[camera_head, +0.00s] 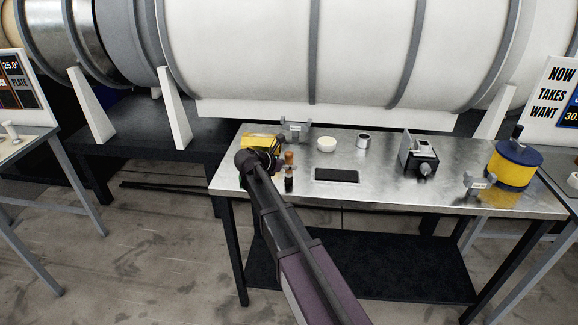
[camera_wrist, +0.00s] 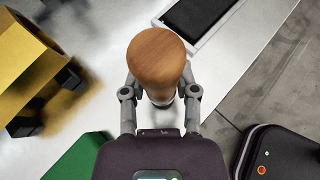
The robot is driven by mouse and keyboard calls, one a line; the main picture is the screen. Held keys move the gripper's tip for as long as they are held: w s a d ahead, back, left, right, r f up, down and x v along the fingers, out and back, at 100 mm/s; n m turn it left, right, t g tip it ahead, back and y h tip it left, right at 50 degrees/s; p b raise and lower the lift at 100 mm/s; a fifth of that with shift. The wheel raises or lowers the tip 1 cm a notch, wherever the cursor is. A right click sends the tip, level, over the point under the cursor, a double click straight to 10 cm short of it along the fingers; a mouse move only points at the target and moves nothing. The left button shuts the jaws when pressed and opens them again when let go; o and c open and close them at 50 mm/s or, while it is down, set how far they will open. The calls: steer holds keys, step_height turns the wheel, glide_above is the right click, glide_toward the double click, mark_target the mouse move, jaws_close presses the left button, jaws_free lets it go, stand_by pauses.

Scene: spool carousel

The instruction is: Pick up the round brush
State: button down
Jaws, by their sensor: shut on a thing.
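The round brush shows in the wrist view as a round wooden top (camera_wrist: 157,57) between my gripper's two fingers (camera_wrist: 160,92), with a pale, shiny part just below the wood. In the head view its brown wooden end (camera_head: 289,157) stands upright at the left part of the metal table, right beside my gripper (camera_head: 277,158). My gripper is shut on the brush. The fingertips are partly hidden by the brush, and I cannot tell whether its lower end touches the table.
The metal table (camera_head: 380,200) also holds a yellow box (camera_head: 258,140), a white bowl (camera_head: 326,144), a metal cup (camera_head: 363,141), a dark flat tray (camera_head: 337,175), a grey device (camera_head: 420,152) and a yellow-blue drum (camera_head: 514,168). A large white cylinder (camera_head: 360,50) lies behind.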

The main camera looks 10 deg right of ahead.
mark_target(289, 156)
steer(key=shift+r+p, duration=1.6)
steer(key=shift+r, duration=0.2)
steer(key=s+a, duration=0.2)
steer(key=s, duration=0.5)
steer(key=s+a+r+p, duration=0.1)
steer(key=s+a, duration=0.2)
steer(key=s, duration=0.5)
steer(key=shift+s, duration=0.15)
